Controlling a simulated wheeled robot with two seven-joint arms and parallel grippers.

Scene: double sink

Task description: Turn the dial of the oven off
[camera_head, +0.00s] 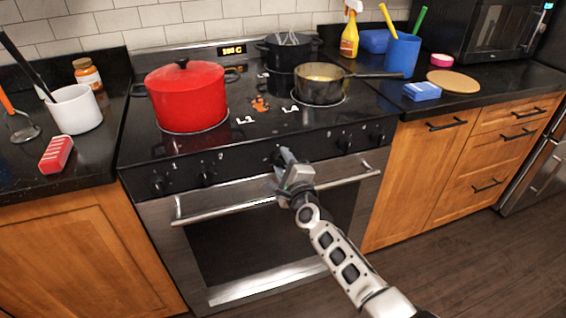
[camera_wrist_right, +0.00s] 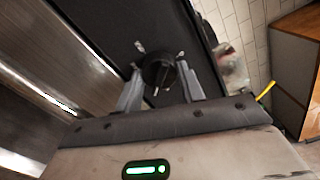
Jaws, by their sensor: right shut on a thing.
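The oven (camera_head: 275,225) stands in the middle of the head view, with a black control panel above its door handle. My right gripper (camera_head: 281,158) is at the middle of this panel and covers the dial there. In the right wrist view, that black dial (camera_wrist_right: 158,70) sits between the two fingers of my right gripper (camera_wrist_right: 160,88), which is shut on it. Other black dials show on the panel: two at the left (camera_head: 206,176) and two at the right (camera_head: 345,142). A display (camera_head: 233,50) glows yellow at the back of the stove. My left gripper is not in view.
A red pot (camera_head: 187,97), a saucepan (camera_head: 320,72) and a black pot (camera_head: 287,52) stand on the cooktop. The long metal oven handle (camera_head: 235,207) runs just below the dials. Counters with utensils and small items lie on both sides. The floor at right is clear.

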